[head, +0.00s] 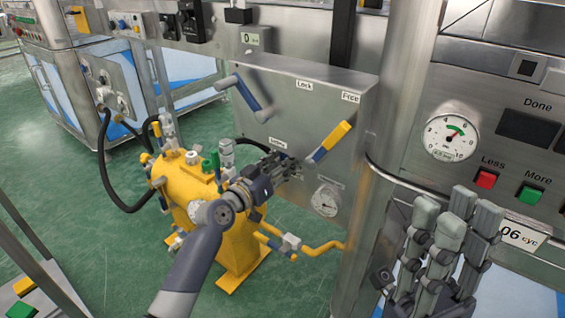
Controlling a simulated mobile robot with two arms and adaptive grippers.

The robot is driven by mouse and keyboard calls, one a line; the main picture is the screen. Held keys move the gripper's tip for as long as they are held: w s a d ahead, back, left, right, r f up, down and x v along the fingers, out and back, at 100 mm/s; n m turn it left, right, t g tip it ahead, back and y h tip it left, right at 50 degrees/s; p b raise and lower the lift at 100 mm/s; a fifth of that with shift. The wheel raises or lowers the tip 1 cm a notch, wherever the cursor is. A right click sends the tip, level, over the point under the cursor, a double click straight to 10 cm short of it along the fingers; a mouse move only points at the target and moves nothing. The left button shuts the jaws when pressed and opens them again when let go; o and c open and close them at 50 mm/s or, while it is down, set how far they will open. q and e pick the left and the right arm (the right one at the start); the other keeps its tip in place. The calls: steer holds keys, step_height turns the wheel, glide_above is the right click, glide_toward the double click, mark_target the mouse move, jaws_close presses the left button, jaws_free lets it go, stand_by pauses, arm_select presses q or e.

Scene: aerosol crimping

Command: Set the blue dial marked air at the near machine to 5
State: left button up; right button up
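No blue dial shows clearly, and I cannot read a label saying air. A larger white gauge (451,135) with a green mark is on the right-hand machine. My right gripper (456,220) is at the lower right, fingers upward, with nothing visible in it.
A blue-handled lever (246,93) and a yellow-handled lever (333,138) stick out from the panel near Lock and Free labels. A yellow tank (188,180) with valves stands below left. Red (486,178) and green (530,195) buttons are at the right.

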stand_by(0.3)
arm_select(q)
steer(key=shift+n+p, duration=1.15)
steer(key=shift+n, duration=2.05)
steer(key=o, duration=1.1)
steer(key=shift+c, duration=0.2)
steer(key=shift+s, duration=0.1)
